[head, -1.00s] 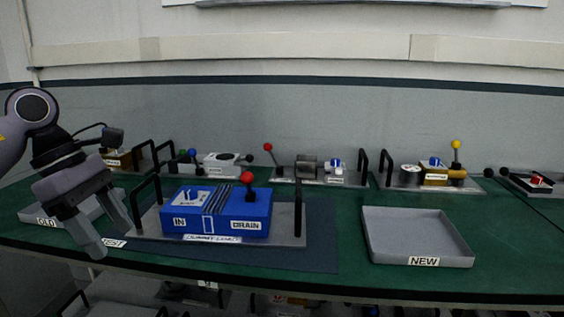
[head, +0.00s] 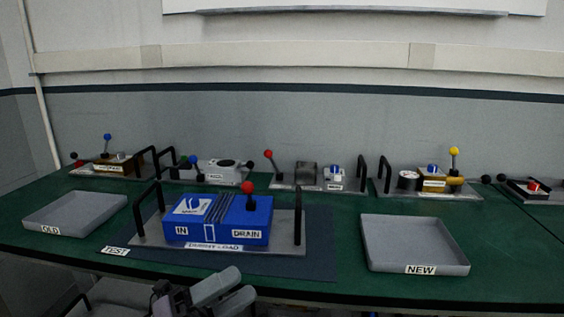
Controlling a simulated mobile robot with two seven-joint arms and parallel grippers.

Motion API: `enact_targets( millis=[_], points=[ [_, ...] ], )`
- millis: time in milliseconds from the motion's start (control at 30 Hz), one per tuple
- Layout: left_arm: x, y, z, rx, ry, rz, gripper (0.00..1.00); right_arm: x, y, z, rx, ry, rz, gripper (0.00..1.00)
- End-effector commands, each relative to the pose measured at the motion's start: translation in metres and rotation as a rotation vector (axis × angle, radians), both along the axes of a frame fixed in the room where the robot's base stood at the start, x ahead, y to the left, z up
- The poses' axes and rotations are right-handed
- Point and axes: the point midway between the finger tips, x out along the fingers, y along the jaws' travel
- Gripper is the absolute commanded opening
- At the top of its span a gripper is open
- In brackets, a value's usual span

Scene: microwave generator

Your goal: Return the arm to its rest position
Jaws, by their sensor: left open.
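My left gripper (head: 226,290) shows at the bottom of the head view, below the table's front edge. Its fingers are apart with nothing between them, and it touches nothing on the table. The rest of the left arm is mostly out of the picture. My right gripper is not in view. The blue dummy load (head: 216,220), with a red-knobbed lever, sits on its metal plate with two black handles, on the dark test mat (head: 322,262).
The green table (head: 345,205) holds an empty OLD tray (head: 75,211) at left and an empty NEW tray (head: 415,244) at right. Several modules with levers stand along the back, including one with a yellow knob (head: 454,152). A grey shape is below the table's front edge.

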Motion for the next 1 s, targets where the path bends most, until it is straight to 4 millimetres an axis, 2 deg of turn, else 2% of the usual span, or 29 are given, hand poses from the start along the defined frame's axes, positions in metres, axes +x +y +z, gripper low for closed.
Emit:
enact_targets(
  millis=[200,367,500,633,700,800,900,1000],
  points=[
    [0.004,0.037,-0.061,-0.32,0.539,0.217,0.61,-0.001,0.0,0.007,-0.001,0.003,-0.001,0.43],
    [-0.015,0.071,-0.129,-0.538,0.943,0.389,0.61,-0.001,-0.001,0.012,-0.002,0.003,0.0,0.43],
    [-0.054,0.097,-0.195,-0.72,1.293,0.547,0.61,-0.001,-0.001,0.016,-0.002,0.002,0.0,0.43],
    [-0.102,0.113,-0.246,-0.861,1.567,0.681,0.61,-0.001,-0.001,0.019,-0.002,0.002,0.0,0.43],
    [-0.126,0.119,-0.265,-0.917,1.677,0.739,0.61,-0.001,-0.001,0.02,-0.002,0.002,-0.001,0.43],
    [-0.151,0.123,-0.282,-0.972,1.783,0.795,0.61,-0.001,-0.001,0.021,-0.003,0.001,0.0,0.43],
    [-0.163,0.125,-0.29,-0.998,1.833,0.825,0.61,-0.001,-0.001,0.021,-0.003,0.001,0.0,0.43],
    [-0.166,0.125,-0.292,-1.005,1.846,0.83,0.61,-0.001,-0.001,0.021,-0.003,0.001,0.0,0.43]
  ],
)
